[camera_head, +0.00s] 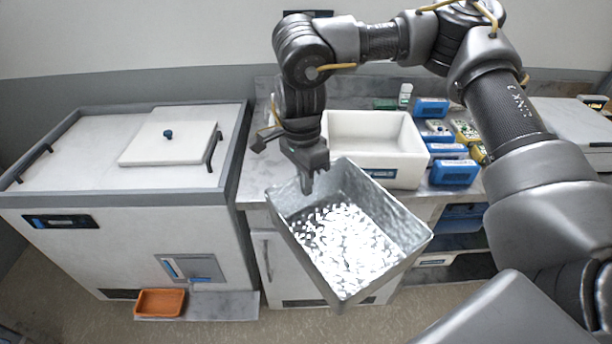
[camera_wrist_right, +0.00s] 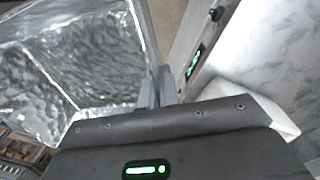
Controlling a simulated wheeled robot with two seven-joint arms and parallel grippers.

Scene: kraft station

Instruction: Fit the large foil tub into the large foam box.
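The large foil tub (camera_head: 408,228) hangs in the air in front of the counter, tilted, with its open top toward the head camera and bright glare inside. My right gripper (camera_head: 308,184) is at the tub's upper left wall. In the right wrist view, the fingers (camera_wrist_right: 156,88) are close together on the rim of the foil tub (camera_wrist_right: 70,60). The large foam box (camera_head: 372,135) is white, open and looks empty. It stands on the counter behind the tub, which hides part of its front. My left gripper is not in view.
Several blue boxes (camera_head: 454,172) and small packs stand right of the foam box. A large white chest (camera_head: 120,150) with a lid stands at left. An orange tray (camera_head: 160,302) sits low in front of it. Bare counter (camera_head: 256,178) shows left of the foam box.

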